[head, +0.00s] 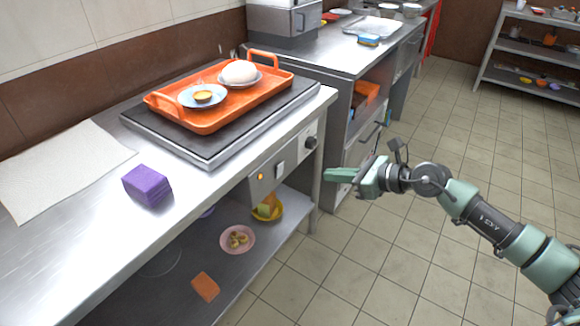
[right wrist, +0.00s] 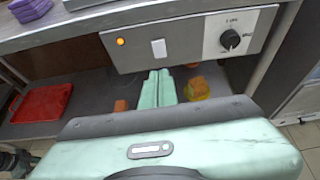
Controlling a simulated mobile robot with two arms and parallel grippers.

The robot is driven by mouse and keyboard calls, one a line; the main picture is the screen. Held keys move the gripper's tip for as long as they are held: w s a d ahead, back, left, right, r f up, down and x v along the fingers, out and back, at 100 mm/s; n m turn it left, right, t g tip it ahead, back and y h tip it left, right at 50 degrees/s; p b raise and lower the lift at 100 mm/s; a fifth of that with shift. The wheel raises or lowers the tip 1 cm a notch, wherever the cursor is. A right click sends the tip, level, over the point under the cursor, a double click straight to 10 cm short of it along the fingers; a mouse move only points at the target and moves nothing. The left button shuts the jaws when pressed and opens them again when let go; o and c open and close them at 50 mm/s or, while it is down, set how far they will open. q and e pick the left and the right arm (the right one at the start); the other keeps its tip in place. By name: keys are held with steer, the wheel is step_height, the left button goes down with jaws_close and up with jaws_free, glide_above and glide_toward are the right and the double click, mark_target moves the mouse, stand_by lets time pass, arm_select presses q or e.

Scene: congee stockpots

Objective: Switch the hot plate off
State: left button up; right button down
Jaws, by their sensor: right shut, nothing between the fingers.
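The hot plate (head: 222,147) is a flat dark slab on the steel counter, with an orange tray on it. Its front panel (right wrist: 192,37) carries an amber light that looks lit (head: 260,176) (right wrist: 121,41), a pale switch (head: 280,169) (right wrist: 158,48) and a black knob (head: 311,142) (right wrist: 230,40). My right gripper (head: 331,174) is shut and empty, apart from the panel and in front of it. In the right wrist view its fingertips (right wrist: 158,76) show just below the switch. The knob's small markings are hard to read. My left gripper is not in view.
The orange tray (head: 212,119) holds two dishes, one with a white bun. A purple block (head: 147,186) and a white cloth (head: 62,165) lie on the counter. The lower shelf (head: 238,277) holds bowls and an orange item. The tiled floor by my right arm is clear.

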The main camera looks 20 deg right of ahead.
glide_toward(281, 164)
step_height(281, 164, down, 4)
steer(key=w, duration=0.1)
steer(key=w+a, duration=0.2)
steer(key=a, duration=0.1)
steer(key=shift+w+r, duration=0.1)
steer(key=shift+w, duration=0.3)
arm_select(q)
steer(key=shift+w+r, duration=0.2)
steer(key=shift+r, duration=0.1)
arm_select(e)
steer(key=shift+w+a, duration=0.25)
steer(key=shift+w, duration=0.15)
steer(key=shift+w+a+r, duration=0.15)
steer(key=shift+r, duration=0.1)
steer(key=shift+w+a, duration=0.1)
steer(key=shift+w, duration=0.1)
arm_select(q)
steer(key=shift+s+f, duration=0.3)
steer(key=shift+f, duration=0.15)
